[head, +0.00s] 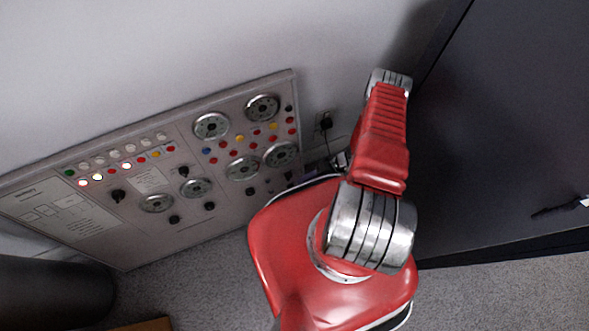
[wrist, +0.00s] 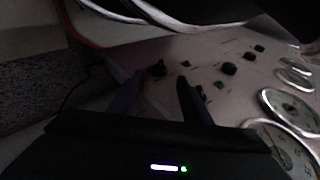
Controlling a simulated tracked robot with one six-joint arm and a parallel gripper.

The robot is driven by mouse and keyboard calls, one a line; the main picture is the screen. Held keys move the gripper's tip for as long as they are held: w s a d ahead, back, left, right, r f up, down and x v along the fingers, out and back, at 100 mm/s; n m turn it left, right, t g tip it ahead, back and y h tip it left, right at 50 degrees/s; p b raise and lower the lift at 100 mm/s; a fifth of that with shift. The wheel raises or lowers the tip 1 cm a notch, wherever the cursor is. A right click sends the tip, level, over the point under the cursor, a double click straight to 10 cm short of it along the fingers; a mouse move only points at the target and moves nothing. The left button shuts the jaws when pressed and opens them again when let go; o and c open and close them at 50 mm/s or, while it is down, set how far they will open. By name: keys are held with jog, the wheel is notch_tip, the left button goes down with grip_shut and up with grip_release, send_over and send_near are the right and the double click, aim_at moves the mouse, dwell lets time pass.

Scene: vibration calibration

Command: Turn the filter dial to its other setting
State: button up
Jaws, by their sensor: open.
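The panel (head: 222,215) on the wall carries several small black knobs along its lower part, such as one knob (head: 209,206). No readable label shows which is the filter dial. In the wrist view, my gripper (wrist: 159,82) is open, with its two dark fingers apart. In the head view my arm hides most of the gripper and the panel's lower right corner.
Round metal gauges (head: 211,126) and rows of coloured lamps fill the panel. A dark cabinet (head: 500,130) stands right of my arm. A wall socket with a plug (head: 325,122) is beside the panel.

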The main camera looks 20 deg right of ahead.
aim_at(291, 188)
jog(key=x, duration=0.8)
jog(key=shift+a+f, duration=0.2)
jog(key=shift+c, duration=0.6)
jog(key=c, duration=0.9)
jog(key=shift+a, duration=0.1)
